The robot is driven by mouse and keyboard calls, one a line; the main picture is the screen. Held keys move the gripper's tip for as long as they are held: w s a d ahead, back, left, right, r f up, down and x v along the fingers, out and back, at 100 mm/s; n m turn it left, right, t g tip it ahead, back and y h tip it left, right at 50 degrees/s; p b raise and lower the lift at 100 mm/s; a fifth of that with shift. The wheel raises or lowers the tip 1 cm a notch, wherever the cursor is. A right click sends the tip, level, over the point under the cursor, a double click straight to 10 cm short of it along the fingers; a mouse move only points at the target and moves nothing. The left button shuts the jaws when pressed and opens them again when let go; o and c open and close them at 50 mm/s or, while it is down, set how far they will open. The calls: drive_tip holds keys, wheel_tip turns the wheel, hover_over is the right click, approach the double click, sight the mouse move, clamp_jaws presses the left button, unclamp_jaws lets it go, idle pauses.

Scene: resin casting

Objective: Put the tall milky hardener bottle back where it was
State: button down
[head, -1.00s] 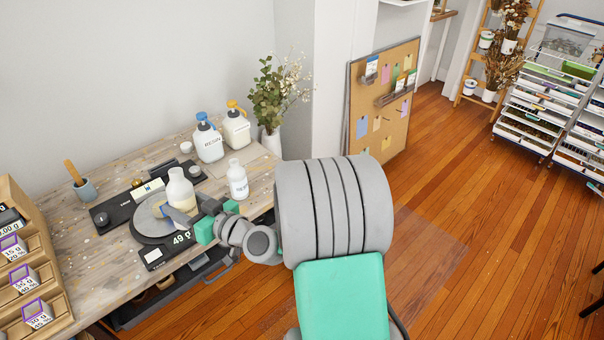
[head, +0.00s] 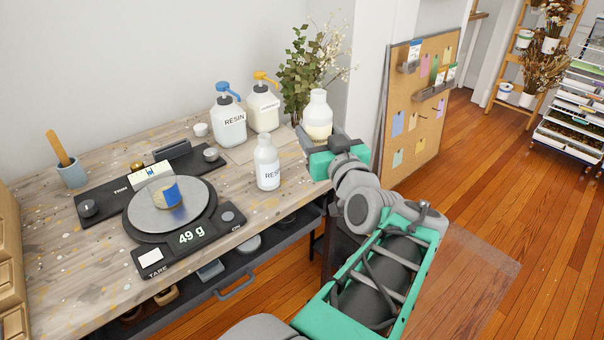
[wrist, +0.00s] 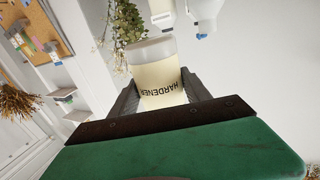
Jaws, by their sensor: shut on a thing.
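The tall milky hardener bottle (head: 318,118) is in my gripper (head: 320,142) at the right end of the bench. It looks upright in the head view, with pale liquid in its lower part. In the wrist view the bottle (wrist: 157,78) sits between the two fingers of my gripper (wrist: 157,88), its HARDENER label upside down. The gripper is shut on it. Whether its base touches the bench is hidden behind the gripper. In the head view a smaller white resin bottle (head: 267,165) stands on the bench to its left.
A resin pump bottle (head: 229,122) and a yellow-topped pump bottle (head: 263,103) stand at the back near a plant (head: 303,70). A scale (head: 183,236) reading 49 g holds a small cup (head: 166,193). The front of the bench (head: 262,206) is largely clear.

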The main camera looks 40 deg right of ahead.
drive_tip(key=shift+d+f, duration=0.15)
drive_tip(key=shift+d, duration=0.15)
drive_tip(key=w+d+f, duration=0.2)
drive_tip(key=w+f, duration=0.1)
drive_tip(key=w+d+f+b, duration=0.1)
drive_tip(key=w+d+f, duration=0.2)
drive_tip(key=w, duration=0.1)
drive_tip(key=w+d+f+b, duration=0.1)
drive_tip(key=w+d+f, duration=0.1)
drive_tip(key=w+f, duration=0.1)
drive_tip(key=shift+w+d+f, duration=0.15)
drive_tip(key=shift+w+d, duration=0.1)
drive_tip(key=shift+w, duration=0.2)
drive_tip(key=shift+w+d+f+b, duration=0.15)
drive_tip(key=shift+f+b, duration=0.6)
drive_tip(key=shift+f, duration=0.9)
drive_tip(key=shift+f, duration=0.2)
drive_tip(key=c, duration=0.5)
unclamp_jaws()
